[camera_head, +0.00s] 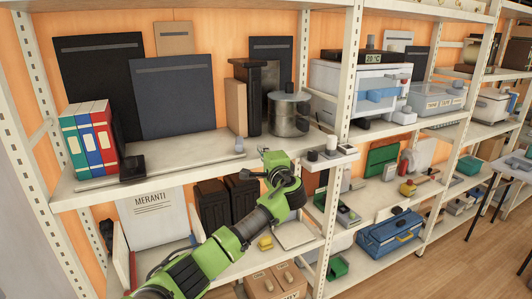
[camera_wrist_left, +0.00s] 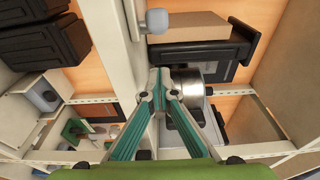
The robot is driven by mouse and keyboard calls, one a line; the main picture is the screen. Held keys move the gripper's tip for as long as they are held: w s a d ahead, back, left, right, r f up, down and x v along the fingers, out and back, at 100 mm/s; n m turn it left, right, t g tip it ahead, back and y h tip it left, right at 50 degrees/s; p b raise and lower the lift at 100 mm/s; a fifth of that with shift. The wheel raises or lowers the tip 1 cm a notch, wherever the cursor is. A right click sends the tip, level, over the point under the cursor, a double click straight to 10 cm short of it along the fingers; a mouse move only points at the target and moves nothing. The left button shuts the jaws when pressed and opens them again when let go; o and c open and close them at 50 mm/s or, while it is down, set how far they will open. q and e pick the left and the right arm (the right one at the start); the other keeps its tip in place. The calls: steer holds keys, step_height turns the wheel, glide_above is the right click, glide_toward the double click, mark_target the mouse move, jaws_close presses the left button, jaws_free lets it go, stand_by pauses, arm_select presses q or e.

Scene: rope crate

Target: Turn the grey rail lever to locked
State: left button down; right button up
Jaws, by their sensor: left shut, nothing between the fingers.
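A small grey knob-ended piece (camera_head: 239,146), which looks like the rail lever, stands at the front edge of the upper shelf, left of the steel pot. In the left wrist view its rounded grey knob (camera_wrist_left: 157,21) shows at the top, on a short stem by the white shelf edge. I cannot read a locked or unlocked mark. My left gripper (camera_wrist_left: 160,79) is shut and empty, its teal fingers meeting at the tips, apart from the knob. In the head view my green left arm reaches to the shelf front, and the fingertips are hidden. My right gripper is not in view.
The steel pot (camera_head: 288,114) stands just behind the shelf edge, and also shows in the left wrist view (camera_wrist_left: 187,76). A white rack post (camera_head: 345,85) and a small bracket shelf (camera_head: 333,158) are to the right. Binders (camera_head: 90,140) stand at left.

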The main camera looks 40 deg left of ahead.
mark_target(249, 158)
arm_select(q)
steer(key=a+p, duration=0.1)
steer(key=a, duration=0.1)
steer(key=s+a+p, duration=0.1)
steer(key=shift+s+a+r, duration=0.1)
steer(key=shift+a, duration=0.25)
steer(key=shift+s+a+p, duration=0.25)
steer(key=shift+s+p, duration=0.05)
steer(key=shift+w, duration=0.1)
steer(key=shift+d, duration=0.1)
